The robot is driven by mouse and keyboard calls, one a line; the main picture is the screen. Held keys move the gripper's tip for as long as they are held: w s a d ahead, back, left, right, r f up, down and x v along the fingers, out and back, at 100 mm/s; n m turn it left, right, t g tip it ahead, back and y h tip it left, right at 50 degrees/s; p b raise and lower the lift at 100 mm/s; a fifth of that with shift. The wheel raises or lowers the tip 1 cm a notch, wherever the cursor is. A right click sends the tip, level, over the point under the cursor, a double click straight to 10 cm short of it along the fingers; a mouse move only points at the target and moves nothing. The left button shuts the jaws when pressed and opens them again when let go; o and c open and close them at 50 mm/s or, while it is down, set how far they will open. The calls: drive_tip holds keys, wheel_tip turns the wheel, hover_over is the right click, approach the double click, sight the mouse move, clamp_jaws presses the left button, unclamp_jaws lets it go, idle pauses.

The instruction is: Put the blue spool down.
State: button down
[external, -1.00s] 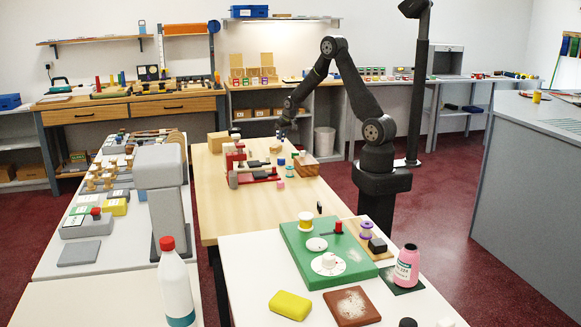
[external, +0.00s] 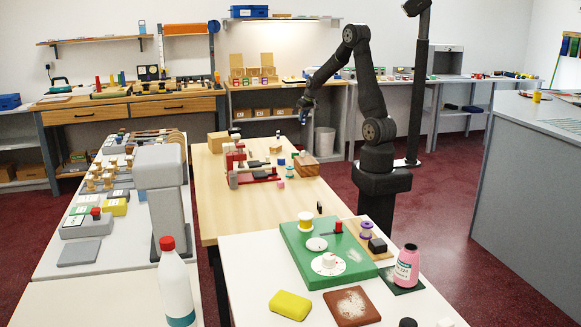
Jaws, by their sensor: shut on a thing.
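My gripper (external: 304,108) is small in the external view, high above the far right part of the light wooden table. It is shut on the blue spool (external: 303,118), which shows as a small dark blue patch below the wrist. The spool hangs in the air, apart from the table (external: 225,205). The fingers are too small to make out, and the spool's exact tilt cannot be told.
Below stand a brown wooden block (external: 306,167), a teal spool (external: 290,172), a small pink piece (external: 281,184) and a red-and-grey fixture (external: 255,177). A cardboard-coloured box (external: 218,142) is at the far left. The table's near part is mostly clear.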

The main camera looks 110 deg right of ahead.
wheel_tip(320, 180, up, 11)
drive_tip(key=w+a+n+t+y, duration=0.1)
drive_tip(key=w+a+n, duration=0.3)
drive_tip(key=w, duration=0.9)
drive_tip(key=w+a+n+t, duration=0.15)
drive_tip(key=w+a, duration=0.35)
drive_tip(key=w, duration=0.8)
drive_tip(key=w+a+n+y, duration=0.2)
drive_tip(key=w+a+n, duration=0.2)
drive_tip(key=w+a, duration=1)
drive_tip(key=w+a+n+y, duration=0.1)
drive_tip(key=w+a+n, duration=0.3)
drive_tip(key=w+a, duration=0.95)
drive_tip(key=a+n+y, duration=0.1)
drive_tip(key=a+n, duration=0.2)
drive_tip(key=a, duration=1.4)
drive_tip(key=n+g+y, duration=0.2)
drive_tip(key=n+y, duration=0.1)
drive_tip(key=n, duration=0.5)
hover_over(285, 276)
drive_tip(key=d, duration=0.2)
drive_tip(key=f, duration=1.2)
drive_tip(key=shift+s+d+f, duration=0.2)
drive_tip(key=shift+s+f, duration=0.1)
drive_tip(key=shift+s, duration=0.1)
drive_tip(key=shift+a+f, duration=0.1)
drive_tip(key=shift+a, duration=0.15)
drive_tip(key=shift+s+f, duration=0.1)
drive_tip(key=shift+f, duration=1.95)
